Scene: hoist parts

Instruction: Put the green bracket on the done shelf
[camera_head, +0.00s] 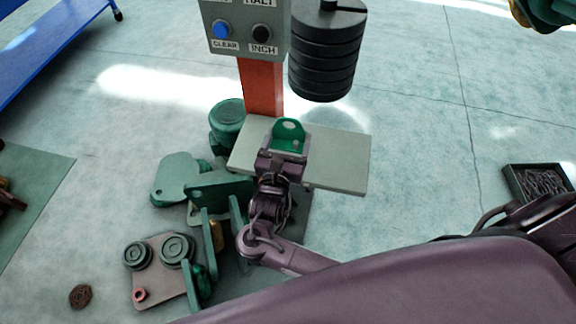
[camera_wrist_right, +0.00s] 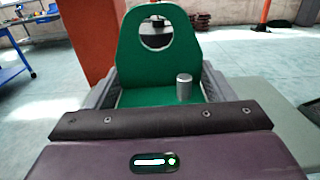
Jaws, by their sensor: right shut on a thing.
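The green bracket (camera_head: 289,128), an upright plate with a round hole and a flat foot, is in my right gripper (camera_head: 283,156). In the right wrist view the bracket (camera_wrist_right: 158,62) stands between the two grey fingers, which are shut on it; a short grey pin rises by its foot. The gripper and bracket are over a pale grey shelf (camera_head: 342,163) on an orange post. I cannot tell whether the bracket touches the shelf, and no label shows on it.
A control box (camera_head: 247,32) with blue and black buttons is on the orange post (camera_head: 263,86). Black stacked weights (camera_head: 325,55) hang behind the shelf. Green machine parts (camera_head: 176,178) crowd the floor left of my arm. A chain tray (camera_head: 540,182) lies right. The shelf's right part is bare.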

